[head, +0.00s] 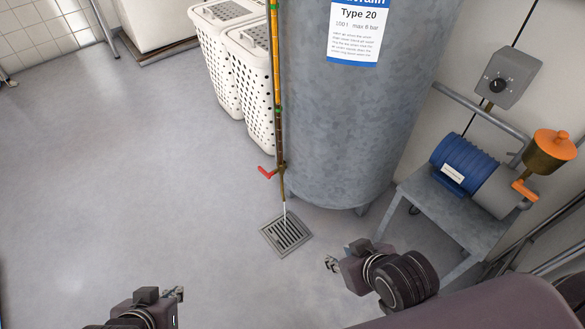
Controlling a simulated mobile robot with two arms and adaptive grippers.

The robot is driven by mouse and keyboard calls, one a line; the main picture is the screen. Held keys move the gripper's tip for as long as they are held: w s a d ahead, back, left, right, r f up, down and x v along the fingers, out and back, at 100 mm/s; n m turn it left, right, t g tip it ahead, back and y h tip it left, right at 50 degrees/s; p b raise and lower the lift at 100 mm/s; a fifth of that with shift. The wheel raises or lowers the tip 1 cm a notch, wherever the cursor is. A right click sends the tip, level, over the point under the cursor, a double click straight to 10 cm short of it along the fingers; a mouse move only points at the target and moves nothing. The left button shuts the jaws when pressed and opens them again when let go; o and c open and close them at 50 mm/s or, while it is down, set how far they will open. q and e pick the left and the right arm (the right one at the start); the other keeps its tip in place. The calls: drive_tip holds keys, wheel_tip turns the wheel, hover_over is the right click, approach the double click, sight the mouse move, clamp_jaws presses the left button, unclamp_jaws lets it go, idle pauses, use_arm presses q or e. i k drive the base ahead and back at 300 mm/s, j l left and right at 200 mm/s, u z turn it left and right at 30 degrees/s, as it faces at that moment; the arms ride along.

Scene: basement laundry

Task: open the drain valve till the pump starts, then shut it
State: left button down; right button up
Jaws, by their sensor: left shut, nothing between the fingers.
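The drain valve with its red lever (267,173) sits low on a thin vertical pipe (280,130) in front of a grey tank (340,150). The lever sticks out to the left, across the pipe. A thin pale streak, seemingly water, runs from the pipe's lower end to the floor drain (270,240). The blue pump motor (462,163) stands on a grey stand at right; I cannot tell if it runs. My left gripper (180,293) is shut and empty at the bottom, apart from the valve. My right gripper (331,265) is right of the drain, apart from the valve; its fingers are too small to judge.
White perforated laundry baskets (225,70) stand behind the pipe, left of the tank. A grey box with a dial (498,85) is on the right wall, above an orange-topped brass fitting (548,155). The floor at left is clear.

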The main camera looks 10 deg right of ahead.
sight(268, 176)
drive_tip(key=i+j+z, duration=0.2)
drive_tip(key=z, duration=0.15)
drive_tip(key=i+j+z, duration=0.1)
drive_tip(key=j+z, duration=0.25)
drive_tip(key=i+j+z, duration=0.1)
drive_tip(key=j+z, duration=0.65)
drive_tip(key=i+j, duration=0.05)
